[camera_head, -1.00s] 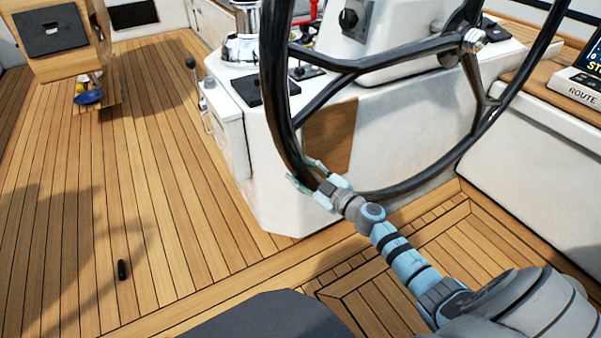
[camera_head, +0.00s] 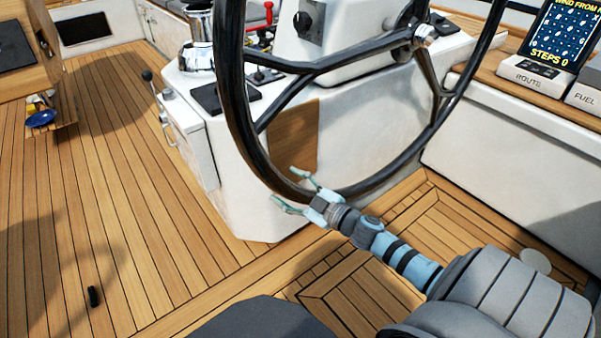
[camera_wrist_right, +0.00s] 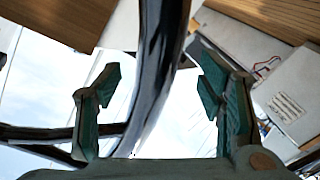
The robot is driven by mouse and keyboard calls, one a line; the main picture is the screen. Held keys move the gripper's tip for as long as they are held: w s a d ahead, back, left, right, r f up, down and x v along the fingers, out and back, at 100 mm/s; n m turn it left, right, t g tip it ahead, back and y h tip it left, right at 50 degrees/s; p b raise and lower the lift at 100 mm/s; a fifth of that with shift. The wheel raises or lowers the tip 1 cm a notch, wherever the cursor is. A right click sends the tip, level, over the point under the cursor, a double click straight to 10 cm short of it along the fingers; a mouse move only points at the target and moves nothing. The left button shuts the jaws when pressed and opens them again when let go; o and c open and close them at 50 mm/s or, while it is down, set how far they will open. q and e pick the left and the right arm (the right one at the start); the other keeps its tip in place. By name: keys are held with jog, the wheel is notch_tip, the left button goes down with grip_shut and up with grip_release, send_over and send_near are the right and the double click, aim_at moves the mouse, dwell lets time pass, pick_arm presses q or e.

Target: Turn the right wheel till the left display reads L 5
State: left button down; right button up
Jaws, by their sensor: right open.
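The right wheel (camera_head: 234,108) is a large black-rimmed steering wheel in front of a white pedestal. My right gripper (camera_head: 289,189) is at the lower left of its rim, and its fingers are spread apart. In the right wrist view, the dark rim (camera_wrist_right: 158,70) runs between the two open fingers (camera_wrist_right: 155,85), with a gap on each side. A display (camera_head: 568,32) above the label ROUTE, at the upper right, shows yellow text "STEPS 0" and part of a line "WIND FROM". No reading with L is visible. My left gripper is out of view.
The pedestal (camera_head: 235,190) stands close behind the rim. A white bench wall (camera_head: 500,150) bounds the right side. A FUEL unit (camera_head: 588,97) is cut off at the right edge. A small black cylinder (camera_head: 95,297) lies on the open wooden deck at the left.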

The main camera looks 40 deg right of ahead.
jog(key=shift+s+d, duration=0.25)
jog(key=shift+s, duration=1)
jog(key=shift+s+d, duration=0.2)
jog(key=shift+s, duration=1)
